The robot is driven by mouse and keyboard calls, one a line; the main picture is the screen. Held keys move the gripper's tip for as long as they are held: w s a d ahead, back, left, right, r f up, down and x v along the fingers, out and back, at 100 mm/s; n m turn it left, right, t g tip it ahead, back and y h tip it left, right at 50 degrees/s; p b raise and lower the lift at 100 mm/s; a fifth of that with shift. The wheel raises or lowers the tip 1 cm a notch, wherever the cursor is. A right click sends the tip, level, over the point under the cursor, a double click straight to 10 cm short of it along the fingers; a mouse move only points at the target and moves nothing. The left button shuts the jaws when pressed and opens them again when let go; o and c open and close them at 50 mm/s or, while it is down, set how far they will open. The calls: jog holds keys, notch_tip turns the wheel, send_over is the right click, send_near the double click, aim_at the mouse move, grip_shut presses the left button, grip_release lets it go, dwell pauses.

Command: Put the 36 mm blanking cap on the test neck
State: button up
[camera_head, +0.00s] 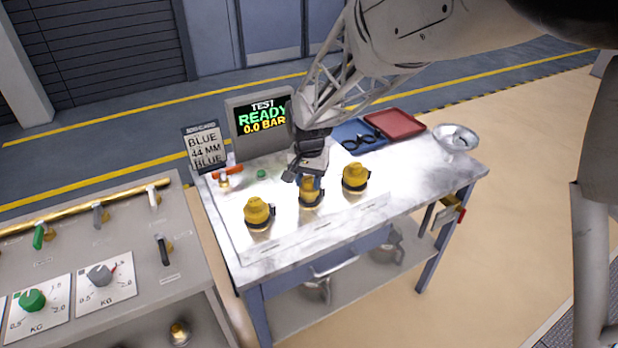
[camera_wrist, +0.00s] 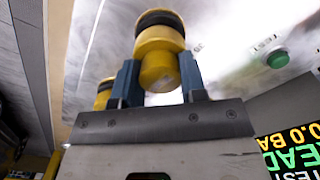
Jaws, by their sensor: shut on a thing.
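Three yellow caps with dark bands stand in a row on the metal bench: a left one (camera_head: 258,212), a middle one (camera_head: 311,195) and a right one (camera_head: 355,176). My gripper (camera_head: 309,181) points down at the middle cap and is shut on it. In the wrist view, blue fingers (camera_wrist: 158,82) grip the sides of the yellow cap (camera_wrist: 159,45). I cannot tell whether it is clear of the bench. No cap size is readable. A small fitting with an orange-red handle (camera_head: 226,171), possibly the test neck, is at the back left.
A screen (camera_head: 262,115) reads "TEST READY 0.0 BAR". A card (camera_head: 205,148) reads "BLUE 44 MM BLUE". A green button (camera_head: 261,173) is near the screen. Blue (camera_head: 345,131) and red (camera_head: 396,123) trays and a metal bowl (camera_head: 456,138) sit at the back right.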

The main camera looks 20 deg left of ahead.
aim_at(309, 178)
jog(key=shift+f, duration=0.45)
jog(key=o, duration=1)
jog(key=shift+r, duration=0.1)
jog(key=shift+r, duration=3.8)
